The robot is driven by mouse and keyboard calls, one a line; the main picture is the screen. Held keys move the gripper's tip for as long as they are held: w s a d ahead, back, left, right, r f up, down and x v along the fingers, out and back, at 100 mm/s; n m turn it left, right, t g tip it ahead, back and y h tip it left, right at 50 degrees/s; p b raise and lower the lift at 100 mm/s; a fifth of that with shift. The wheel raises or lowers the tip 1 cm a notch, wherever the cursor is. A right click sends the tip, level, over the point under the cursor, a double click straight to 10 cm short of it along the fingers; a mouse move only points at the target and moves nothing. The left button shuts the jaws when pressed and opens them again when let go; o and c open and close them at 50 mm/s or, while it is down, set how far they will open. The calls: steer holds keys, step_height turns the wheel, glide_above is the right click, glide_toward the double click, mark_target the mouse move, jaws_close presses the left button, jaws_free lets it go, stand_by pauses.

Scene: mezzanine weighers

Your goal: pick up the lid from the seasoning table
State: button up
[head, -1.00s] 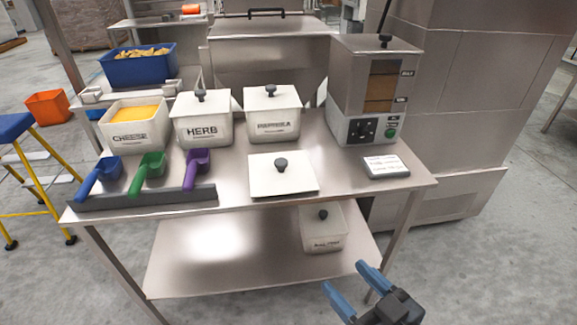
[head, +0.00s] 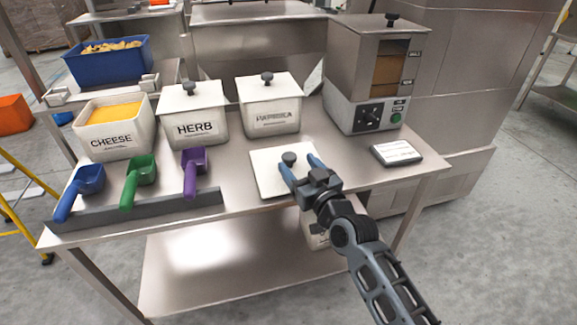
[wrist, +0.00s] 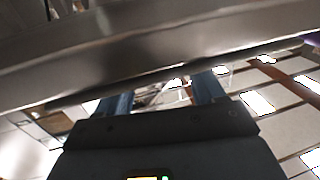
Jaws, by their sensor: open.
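A square white lid (head: 266,178) with a dark round knob (head: 289,158) lies flat on the steel seasoning table (head: 235,158). My gripper (head: 299,165) is open over the lid's right part, its two blue fingers pointing to the back. In the head view the fingertips lie close beside the knob. I cannot tell whether they touch it or how high they are. The two fingers also show in the wrist view (wrist: 162,96), with nothing clear between them. The lid cannot be made out there.
The open cheese bin (head: 113,133), lidded herb bin (head: 192,116) and lidded paprika bin (head: 269,106) stand behind. Several scoops lie in a grey rack (head: 135,212) at left. A dispenser (head: 370,75) and a small panel (head: 397,152) are at right. A steel edge (wrist: 120,55) crosses the wrist view.

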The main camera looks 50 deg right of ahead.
mark_target(293, 160)
steer(key=p+x, duration=0.1)
steer(key=x, duration=0.3)
steer(key=shift+w+r, duration=0.1)
steer(key=shift+w, duration=0.35)
steer(key=shift+c, duration=0.2)
steer(key=c, duration=1)
steer(key=shift+a, duration=0.1)
steer(key=shift+c, duration=0.2)
